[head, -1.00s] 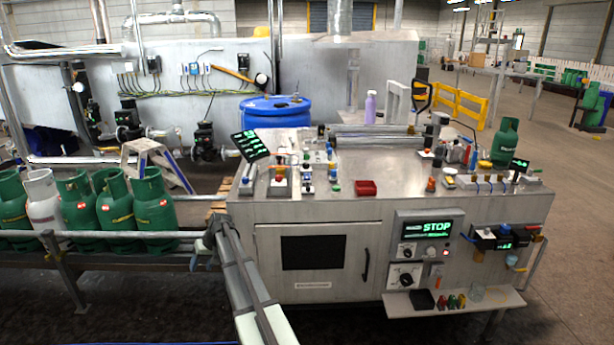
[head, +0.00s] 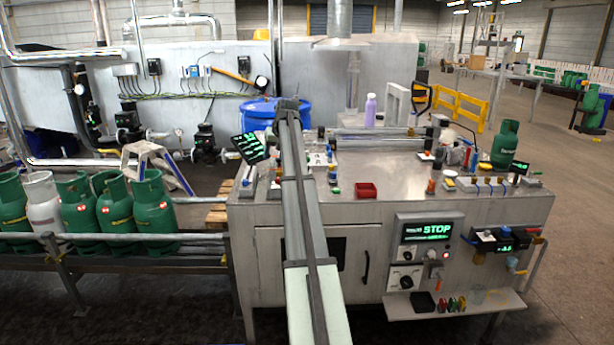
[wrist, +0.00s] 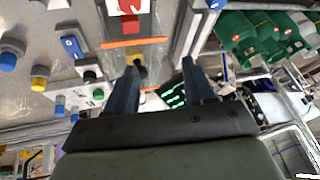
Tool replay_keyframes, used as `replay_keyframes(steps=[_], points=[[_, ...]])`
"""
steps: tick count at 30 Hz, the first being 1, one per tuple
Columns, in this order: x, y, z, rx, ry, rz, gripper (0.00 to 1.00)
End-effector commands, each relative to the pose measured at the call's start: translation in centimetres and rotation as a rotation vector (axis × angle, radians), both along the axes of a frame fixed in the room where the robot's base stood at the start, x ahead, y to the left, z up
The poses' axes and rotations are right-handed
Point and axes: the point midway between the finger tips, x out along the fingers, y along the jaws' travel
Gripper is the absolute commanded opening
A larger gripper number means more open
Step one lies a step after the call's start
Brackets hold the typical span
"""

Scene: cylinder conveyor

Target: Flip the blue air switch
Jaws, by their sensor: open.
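Whether this is the air switch I cannot tell for sure. My gripper (wrist: 158,75) is open, with two dark fingers apart and nothing held. A red switch (wrist: 129,6) on a white plate is above, and a yellow-and-black knob (wrist: 136,66) shows near the left finger. In the head view, my gripper (head: 287,104) is over the back left of the steel console (head: 390,172), and my arm hides some of the controls there.
A blue knob (wrist: 8,60) and a yellow knob (wrist: 40,76) stand at left in the wrist view. A tilted green display (head: 250,147) is left of my arm. A red tray (head: 366,190) lies on the console. Green gas bottles (head: 115,205) line the conveyor at left.

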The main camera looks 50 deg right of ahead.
Motion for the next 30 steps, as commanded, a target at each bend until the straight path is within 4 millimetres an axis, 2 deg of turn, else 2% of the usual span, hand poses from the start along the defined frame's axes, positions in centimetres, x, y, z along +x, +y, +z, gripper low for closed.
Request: replay_keyframes(steps=[1,3,6,9,17,30], points=[[-1.8,-2.7,0.3,-0.022,0.036,-0.062,0.53],[-4.1,-5.4,0.5,-0.048,0.084,-0.136,0.53],[-6.5,-7.9,0.7,-0.073,0.129,-0.212,0.53],[-7.8,-9.1,0.8,-0.086,0.153,-0.251,0.53],[-7.5,-10.1,-1.2,-0.091,0.161,-0.263,0.53],[-5.4,-12.1,-8.3,-0.089,0.161,-0.261,0.53]])
